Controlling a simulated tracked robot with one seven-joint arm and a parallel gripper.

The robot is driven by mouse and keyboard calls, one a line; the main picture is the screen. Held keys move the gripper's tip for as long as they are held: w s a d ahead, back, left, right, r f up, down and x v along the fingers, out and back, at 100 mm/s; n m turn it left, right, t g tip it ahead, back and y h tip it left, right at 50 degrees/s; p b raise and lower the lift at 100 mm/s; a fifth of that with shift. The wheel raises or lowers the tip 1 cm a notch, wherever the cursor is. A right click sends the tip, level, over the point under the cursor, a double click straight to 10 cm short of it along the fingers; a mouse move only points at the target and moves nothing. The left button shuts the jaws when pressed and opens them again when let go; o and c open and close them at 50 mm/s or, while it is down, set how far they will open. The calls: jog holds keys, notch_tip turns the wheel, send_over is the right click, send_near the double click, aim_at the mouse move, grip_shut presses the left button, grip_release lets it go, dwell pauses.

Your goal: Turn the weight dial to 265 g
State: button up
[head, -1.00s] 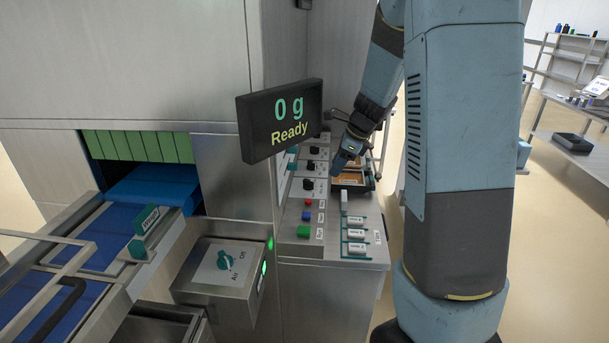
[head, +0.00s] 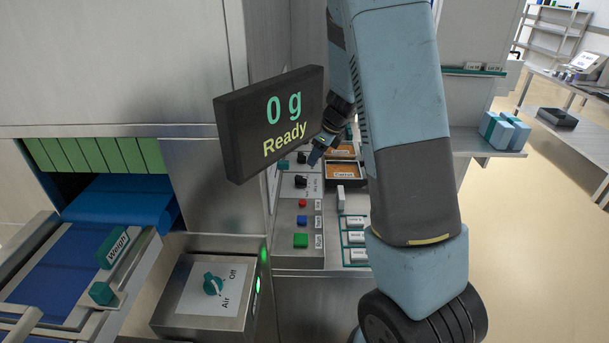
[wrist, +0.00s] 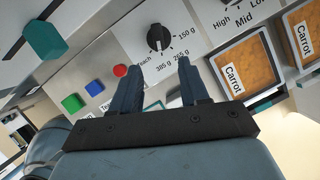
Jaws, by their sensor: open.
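The weight dial (wrist: 158,37) is a black round knob on a pale panel, marked 150 g, 265 g and 385 g, with another label partly hidden by a finger. A small pale mark shows on the knob; I cannot tell exactly which label it points to. In the wrist view my gripper (wrist: 160,72) is open and empty, its two dark fingers pointing at the panel. The dial appears just beyond the fingertips, roughly in line with the gap, not gripped. In the head view the dial (head: 301,182) is small, and my gripper (head: 316,155) is above it, partly unclear.
Red (wrist: 120,70), blue (wrist: 94,88) and green (wrist: 71,103) buttons lie left of the dial. Carrot trays (wrist: 246,66) stand to the right. The display (head: 270,122) reads 0 g, Ready. An Air/Off knob (head: 213,284) sits on a lower box.

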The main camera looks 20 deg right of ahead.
aim_at(304, 177)
jog(key=x, duration=0.9)
jog(key=shift+w+a+f, duration=0.1)
jog(key=shift+a+f, duration=0.05)
jog(key=shift+f, duration=0.2)
grip_shut()
